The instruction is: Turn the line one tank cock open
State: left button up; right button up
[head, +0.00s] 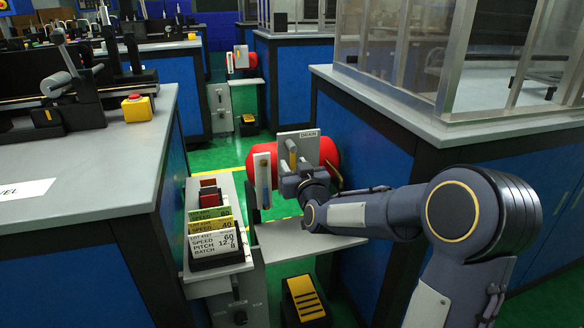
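A red tank (329,153) lies on its side beside the blue cabinet, right of centre in the head view. A pale plate marked DRAIN (311,140) stands in front of it. A narrow brass-coloured piece (291,151), perhaps the cock's handle, stands upright against this plate. My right gripper (290,170) is right at the lower end of that piece, its arm coming in from the right. Its fingers are small and partly hidden, so I cannot tell whether they are open or touch the piece. My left gripper is not in view.
A white upright gauge plate (264,172) stands just left of the gripper. A grey shelf (290,242) lies below. Batch cards (213,240) stand on a stand to the left. A yellow-striped step (305,299) is on the floor. Benches flank both sides.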

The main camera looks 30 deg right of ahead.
jog(key=shift+x, duration=0.95)
grip_shut()
